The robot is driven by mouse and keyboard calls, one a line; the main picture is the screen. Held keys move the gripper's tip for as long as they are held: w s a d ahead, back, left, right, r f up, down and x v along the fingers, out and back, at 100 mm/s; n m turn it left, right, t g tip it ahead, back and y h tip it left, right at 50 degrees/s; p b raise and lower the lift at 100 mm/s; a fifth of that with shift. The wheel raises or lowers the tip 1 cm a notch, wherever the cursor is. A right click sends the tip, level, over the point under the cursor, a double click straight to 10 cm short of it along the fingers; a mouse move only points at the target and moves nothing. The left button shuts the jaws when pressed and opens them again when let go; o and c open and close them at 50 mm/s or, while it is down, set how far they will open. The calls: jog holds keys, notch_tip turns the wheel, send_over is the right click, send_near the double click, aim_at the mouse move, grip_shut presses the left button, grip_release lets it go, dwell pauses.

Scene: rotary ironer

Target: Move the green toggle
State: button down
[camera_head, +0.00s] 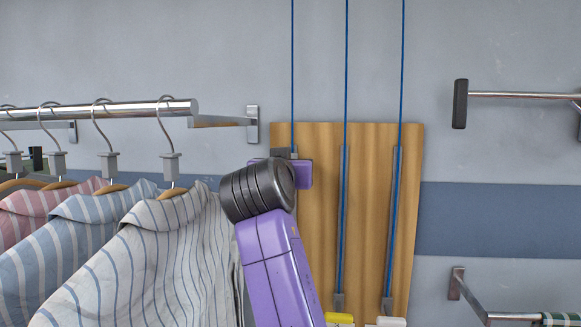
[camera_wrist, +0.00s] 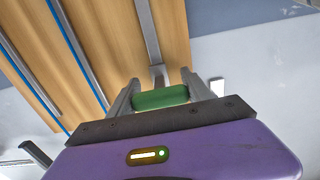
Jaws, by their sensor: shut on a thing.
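The green toggle (camera_wrist: 160,98) shows in the wrist view, at the end of a grey rail (camera_wrist: 149,35) on a wooden board (camera_wrist: 95,40). My gripper (camera_wrist: 160,90) is shut on it, with one finger on each side. In the head view my purple arm and its dark joint cover the left part of the board (camera_head: 322,200), so the toggle and my fingertips are hidden there. A blue cord (camera_head: 293,70) runs down the wall to the board behind my arm.
Two more blue cords run down rails to a yellow toggle (camera_head: 339,319) and a white toggle (camera_head: 386,322). Striped shirts (camera_head: 150,250) hang from a chrome rail (camera_head: 100,112) close left of my arm. Metal wall bars (camera_head: 520,95) project at right.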

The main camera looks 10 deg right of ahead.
jog(key=shift+c, duration=2.4)
grip_release()
jog(key=shift+r, duration=0.45)
jog(key=shift+o, duration=0.2)
jog(key=shift+f, duration=0.15)
jog(key=shift+s+a+f, duration=0.1)
jog(key=shift+s+a, duration=0.05)
jog(key=shift+s, duration=0.15)
jog(key=b+v, duration=0.3)
jog(key=v, duration=0.4)
